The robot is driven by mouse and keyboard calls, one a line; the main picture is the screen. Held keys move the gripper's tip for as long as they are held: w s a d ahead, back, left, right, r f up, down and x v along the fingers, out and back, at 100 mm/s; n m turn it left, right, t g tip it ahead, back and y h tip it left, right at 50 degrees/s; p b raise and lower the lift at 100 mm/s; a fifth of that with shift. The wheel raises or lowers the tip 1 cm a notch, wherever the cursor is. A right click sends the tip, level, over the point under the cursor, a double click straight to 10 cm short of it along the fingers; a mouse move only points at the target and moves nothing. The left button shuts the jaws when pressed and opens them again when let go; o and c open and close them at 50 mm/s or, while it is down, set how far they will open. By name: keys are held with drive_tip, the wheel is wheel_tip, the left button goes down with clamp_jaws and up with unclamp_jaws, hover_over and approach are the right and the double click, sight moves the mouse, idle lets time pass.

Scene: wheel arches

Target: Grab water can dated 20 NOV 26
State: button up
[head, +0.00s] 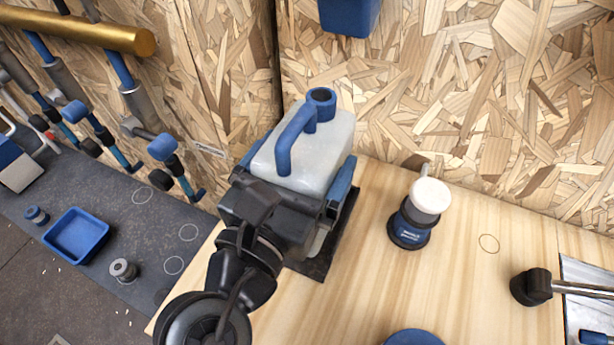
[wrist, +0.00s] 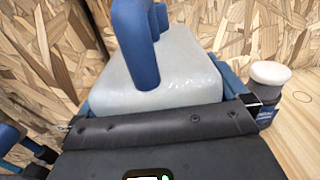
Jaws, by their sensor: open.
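The water can (head: 310,150) is a translucent white container with a blue handle and a blue cap ring on top. It stands upright on a dark mat at the back of the wooden bench. My gripper (head: 288,205) is at the can's near side, with blue-padded fingers on either side of its body. In the wrist view the can (wrist: 150,85) fills the middle, between the open fingers of my gripper (wrist: 160,100). I cannot tell whether the fingers touch it. No date is readable on the faces I see; the can's lower part is mostly hidden by my gripper.
A dark blue bottle with a white lid (head: 410,222) stands right of the can. Chipboard walls (head: 450,90) close off the back. A blue tray (head: 76,235) lies on the lower grey surface at left.

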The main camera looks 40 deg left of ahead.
drive_tip(key=shift+r, duration=0.1)
drive_tip(key=c, duration=1.2)
